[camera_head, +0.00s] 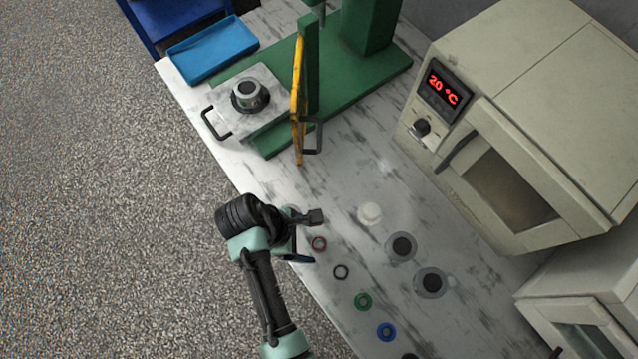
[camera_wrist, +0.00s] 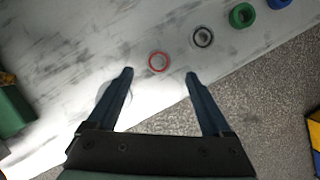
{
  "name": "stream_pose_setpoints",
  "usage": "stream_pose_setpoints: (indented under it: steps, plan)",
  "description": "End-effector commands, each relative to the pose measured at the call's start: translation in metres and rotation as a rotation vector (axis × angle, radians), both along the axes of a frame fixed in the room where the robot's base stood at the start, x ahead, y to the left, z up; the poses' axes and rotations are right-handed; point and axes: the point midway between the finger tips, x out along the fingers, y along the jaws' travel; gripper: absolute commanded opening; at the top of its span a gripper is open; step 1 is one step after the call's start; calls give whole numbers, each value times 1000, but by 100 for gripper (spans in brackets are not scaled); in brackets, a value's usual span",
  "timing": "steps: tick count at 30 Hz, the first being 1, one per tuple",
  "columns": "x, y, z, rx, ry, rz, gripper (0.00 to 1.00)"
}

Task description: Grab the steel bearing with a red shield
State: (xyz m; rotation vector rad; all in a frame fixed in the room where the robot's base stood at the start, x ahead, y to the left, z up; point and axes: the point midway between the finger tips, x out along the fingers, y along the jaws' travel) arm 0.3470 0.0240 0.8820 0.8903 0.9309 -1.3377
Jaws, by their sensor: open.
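The red-shielded bearing (camera_head: 319,243) lies flat on the marbled table near its left edge, as a small red ring. In the wrist view the red ring (camera_wrist: 159,61) sits between the lines of the two fingers, just beyond their tips. My gripper (camera_head: 308,238) is open and empty, beside the bearing in the head view. The wrist view shows its two dark fingers (camera_wrist: 160,74) spread wide, with bare table between them. I cannot tell how high the fingertips are above the table.
A black ring (camera_head: 341,271), a green ring (camera_head: 363,301) and a blue ring (camera_head: 386,332) lie in a row below the bearing. A white round piece (camera_head: 369,213) and grey discs (camera_head: 401,247) stand to the right. A green press (camera_head: 375,65) and an oven (camera_head: 520,120) are farther back.

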Motion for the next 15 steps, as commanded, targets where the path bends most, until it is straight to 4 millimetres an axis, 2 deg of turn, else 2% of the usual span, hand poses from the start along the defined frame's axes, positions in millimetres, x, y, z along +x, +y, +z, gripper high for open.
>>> stream_pose_setpoints:
  steps: [10,15]
  plan:
    - [2,-15,-38,0,2,-3,84]
    - [3,-19,-48,1,-1,-2,84]
